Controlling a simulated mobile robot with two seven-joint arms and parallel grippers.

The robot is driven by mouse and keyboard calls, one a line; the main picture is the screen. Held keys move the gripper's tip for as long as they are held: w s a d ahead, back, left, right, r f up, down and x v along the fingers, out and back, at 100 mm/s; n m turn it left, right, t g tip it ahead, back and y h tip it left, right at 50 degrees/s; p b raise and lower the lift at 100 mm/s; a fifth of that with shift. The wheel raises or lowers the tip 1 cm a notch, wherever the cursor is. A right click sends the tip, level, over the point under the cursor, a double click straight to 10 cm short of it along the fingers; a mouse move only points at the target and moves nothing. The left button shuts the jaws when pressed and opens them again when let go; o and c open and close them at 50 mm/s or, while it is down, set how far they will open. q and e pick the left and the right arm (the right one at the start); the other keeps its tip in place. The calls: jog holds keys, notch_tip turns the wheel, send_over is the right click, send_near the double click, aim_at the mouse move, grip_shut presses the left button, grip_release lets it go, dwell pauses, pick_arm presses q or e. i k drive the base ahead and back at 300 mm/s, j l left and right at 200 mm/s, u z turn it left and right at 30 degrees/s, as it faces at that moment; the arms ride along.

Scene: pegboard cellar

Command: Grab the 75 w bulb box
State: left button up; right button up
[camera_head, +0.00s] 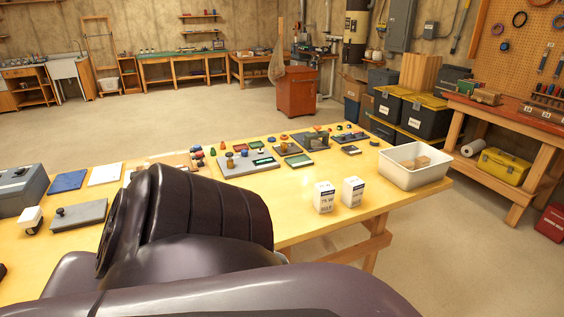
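Two small white bulb boxes stand upright and slightly apart near the right end of the yellow worktable (310,228). The left one, the 75 W bulb box (324,198), carries lettering that seems to read 75 W. The other bulb box (352,192) stands just right of it and a little farther back; its print is too small to read. My dark arm links fill the lower left and bottom of the view, left of and in front of the boxes. Neither gripper's fingers show.
A white bin (408,178) with a tan block (416,163) inside stands right of the boxes at the table's corner. Small parts and plates lie behind, including a grey plate (240,167). A grey case (20,187) sits far left. The table around the boxes is clear.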

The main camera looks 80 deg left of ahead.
aim_at(323, 192)
jog(key=u, duration=2.15)
jog(key=i+l, duration=0.25)
jog(key=l, duration=0.15)
jog(key=i+l+u, duration=0.15)
jog(key=l, duration=0.25)
jog(key=i+l, duration=0.35)
jog(key=l+u, duration=0.1)
jog(key=u, duration=1.45)
